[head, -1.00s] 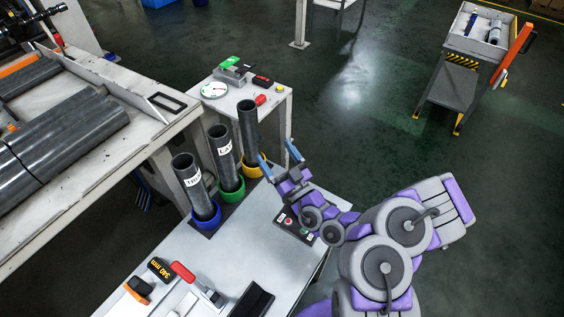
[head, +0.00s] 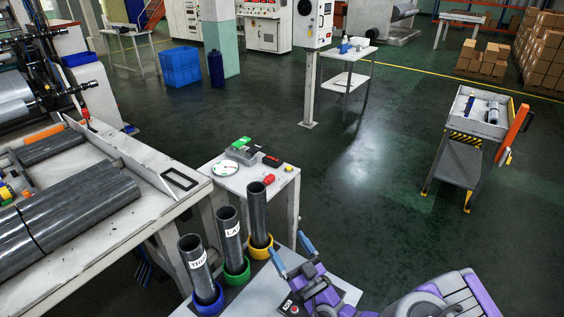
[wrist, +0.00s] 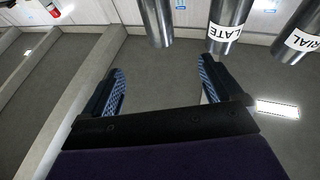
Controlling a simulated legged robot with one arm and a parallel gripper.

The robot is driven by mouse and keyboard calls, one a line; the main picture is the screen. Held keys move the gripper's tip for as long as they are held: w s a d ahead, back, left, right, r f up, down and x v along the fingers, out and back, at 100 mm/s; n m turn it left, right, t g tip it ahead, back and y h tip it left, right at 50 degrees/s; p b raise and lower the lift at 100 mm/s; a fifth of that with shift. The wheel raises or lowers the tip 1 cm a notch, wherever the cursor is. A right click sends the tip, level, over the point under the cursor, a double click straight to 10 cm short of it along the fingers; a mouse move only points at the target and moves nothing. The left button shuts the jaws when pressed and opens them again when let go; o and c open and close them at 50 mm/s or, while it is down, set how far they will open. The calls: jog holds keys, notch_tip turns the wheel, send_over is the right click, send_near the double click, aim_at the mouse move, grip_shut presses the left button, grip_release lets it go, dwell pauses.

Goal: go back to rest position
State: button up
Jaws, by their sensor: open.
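My gripper (head: 292,255) is open and empty, low in the head view, just right of the tube in the yellow holder. Its two blue-padded fingers stand apart, and they also show in the wrist view (wrist: 160,88) with nothing between them. Three dark tubes stand upright in coloured ring holders: one labelled TRIAL (head: 194,262) in blue, one labelled LATE (head: 232,238) in green, and an unlabelled-looking one (head: 258,212) in yellow. In the wrist view the ends of the tubes (wrist: 158,22) show along the top, beyond the fingertips and apart from them.
A small white table (head: 225,184) with a dial and green, black and red items stands behind the tubes. A long bench (head: 150,205) with dark rolls is on the left. A tool cart (head: 458,150) stands at the right. The floor between is open.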

jog(key=s+a+r+n+g+y, duration=0.5)
jog(key=r+n+y, duration=0.1)
jog(key=n, duration=0.4)
jog(key=s+a+r+n+g+y, duration=0.45)
jog(key=r+n+g, duration=0.2)
jog(key=n, duration=0.25)
jog(key=s+a+r+n+g+h, duration=0.2)
jog(key=s+n+g, duration=0.6)
jog(key=n, duration=0.4)
jog(key=s+a+r+n+g+h, duration=0.2)
jog(key=s+n+g, duration=0.5)
jog(key=s+n, duration=0.3)
jog(key=s+d+f+n+h, duration=0.6)
jog(key=s+d+n+h, duration=0.3)
jog(key=n, duration=0.6)
jog(key=w+d+r+n+t+h, duration=0.1)
jog(key=d+n+t+h, duration=0.4)
jog(key=d+n+h, duration=0.4)
jog(key=shift+w+d+r+n+t, duration=0.3)
jog(key=shift+d+t, duration=0.05)
jog(key=shift+d, duration=2.3)
